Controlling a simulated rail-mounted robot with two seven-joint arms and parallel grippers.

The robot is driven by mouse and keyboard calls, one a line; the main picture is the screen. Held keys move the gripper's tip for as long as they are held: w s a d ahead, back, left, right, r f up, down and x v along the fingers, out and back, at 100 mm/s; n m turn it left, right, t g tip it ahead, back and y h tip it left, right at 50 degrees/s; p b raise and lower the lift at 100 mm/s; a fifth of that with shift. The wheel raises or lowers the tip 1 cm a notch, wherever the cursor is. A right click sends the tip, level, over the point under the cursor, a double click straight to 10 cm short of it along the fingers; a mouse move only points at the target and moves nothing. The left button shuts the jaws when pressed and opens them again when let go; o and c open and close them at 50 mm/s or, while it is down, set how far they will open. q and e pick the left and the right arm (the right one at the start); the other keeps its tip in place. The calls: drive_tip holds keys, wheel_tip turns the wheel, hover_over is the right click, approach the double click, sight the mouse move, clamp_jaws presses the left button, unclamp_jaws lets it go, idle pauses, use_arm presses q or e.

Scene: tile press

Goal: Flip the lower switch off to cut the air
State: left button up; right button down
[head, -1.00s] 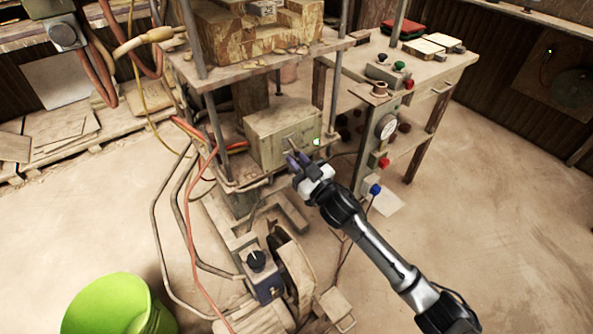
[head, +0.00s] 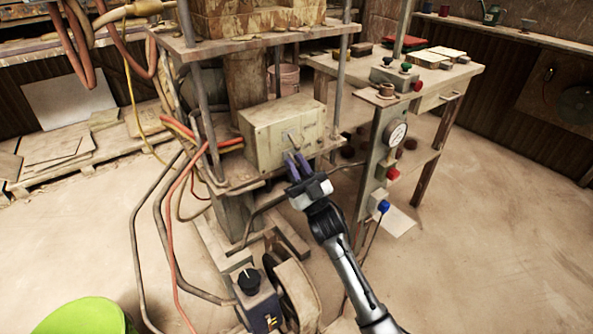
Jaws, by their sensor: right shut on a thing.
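A beige metal box (head: 262,141) sits on the lower shelf of the press frame. A small toggle switch (head: 288,137) sticks out of its front face. My right gripper (head: 296,160) reaches up to that face from below right, its dark fingertips at the switch lever and closed on it. The fingers partly cover the lever, so its exact position is hard to tell. No lit lamp shows on the box. My left gripper is out of view.
Orange hoses and bent pipes run left of the press. A post with a gauge (head: 397,133), a red button (head: 393,174) and a blue knob (head: 383,206) stands to the right. A green bucket (head: 85,318) is at lower left. The floor at right is clear.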

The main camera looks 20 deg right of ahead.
drive_tip(key=shift+r+y, duration=0.1)
drive_tip(key=shift+y, duration=0.2)
drive_tip(key=c, duration=1.2)
unclamp_jaws()
drive_tip(key=shift+s+d+f+p, duration=0.15)
drive_tip(key=shift+s+f+p, duration=0.15)
drive_tip(key=shift+f+p, duration=0.15)
drive_tip(key=p+v, duration=0.4)
drive_tip(key=v, duration=0.8)
drive_tip(key=shift+s+f, duration=0.25)
drive_tip(key=shift+f, duration=0.05)
